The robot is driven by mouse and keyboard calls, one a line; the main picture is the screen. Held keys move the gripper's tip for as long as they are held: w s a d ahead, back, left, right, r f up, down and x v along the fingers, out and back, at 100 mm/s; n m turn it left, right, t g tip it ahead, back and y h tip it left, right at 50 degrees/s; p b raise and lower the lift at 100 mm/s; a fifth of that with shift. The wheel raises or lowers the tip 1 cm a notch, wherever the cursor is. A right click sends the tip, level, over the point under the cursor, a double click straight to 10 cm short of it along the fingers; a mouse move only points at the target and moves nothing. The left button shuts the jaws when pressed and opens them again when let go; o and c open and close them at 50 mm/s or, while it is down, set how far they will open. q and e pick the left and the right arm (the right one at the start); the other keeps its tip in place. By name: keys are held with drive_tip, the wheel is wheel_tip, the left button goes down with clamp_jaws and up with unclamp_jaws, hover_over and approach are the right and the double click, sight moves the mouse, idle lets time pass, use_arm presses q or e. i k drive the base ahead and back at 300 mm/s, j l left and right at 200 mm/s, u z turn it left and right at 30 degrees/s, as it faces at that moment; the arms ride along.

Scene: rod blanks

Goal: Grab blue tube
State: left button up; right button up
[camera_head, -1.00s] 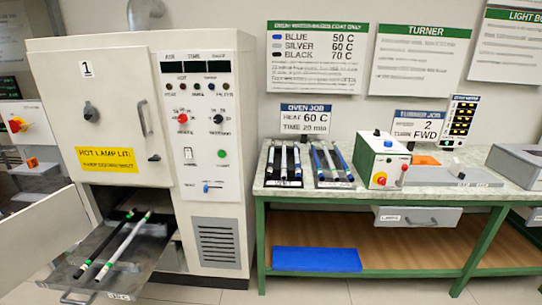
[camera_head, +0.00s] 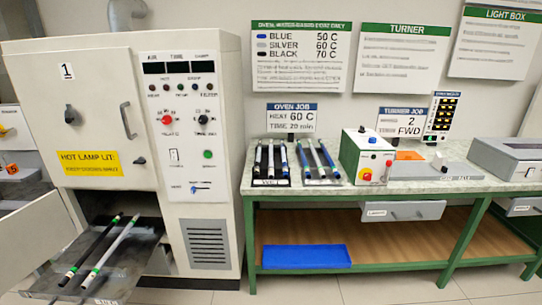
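Blue tubes (camera_head: 303,159) lie in the right-hand rack (camera_head: 322,182) on the green-framed bench, with a paler tube between them. The left-hand rack (camera_head: 271,183) beside it holds dark tubes (camera_head: 264,160) and a whitish one (camera_head: 284,160). Two more rods lie on the pulled-out oven tray (camera_head: 125,270): a black one (camera_head: 91,250) and a silver-white one (camera_head: 112,250), both with green bands. The tubes are small here, so their exact colours are hard to tell. Neither of my grippers is in view.
The white oven (camera_head: 204,100) stands at left with its lower door (camera_head: 30,235) swung out. A control box (camera_head: 366,157) sits right of the racks, then a grey turner (camera_head: 440,172) and a grey box (camera_head: 510,160). A blue mat (camera_head: 306,257) lies on the lower shelf.

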sight(286, 172)
drive_tip(key=k+j+u, duration=0.5)
drive_tip(key=u, duration=0.15)
drive_tip(key=k+j+u, duration=0.2)
drive_tip(key=j+u, duration=0.15)
drive_tip(key=i+l+z, duration=0.15)
drive_tip(key=l+z, duration=0.2)
drive_tip(key=i+l+z, duration=0.3)
drive_tip(key=l, duration=0.2)
drive_tip(key=i+l+z, duration=0.2)
drive_tip(key=l+z, duration=0.15)
drive_tip(key=i+l, duration=0.9)
drive_tip(key=i, duration=0.2)
drive_tip(key=i+l+u, duration=0.15)
drive_tip(key=i+l, duration=0.75)
drive_tip(key=i, duration=0.15)
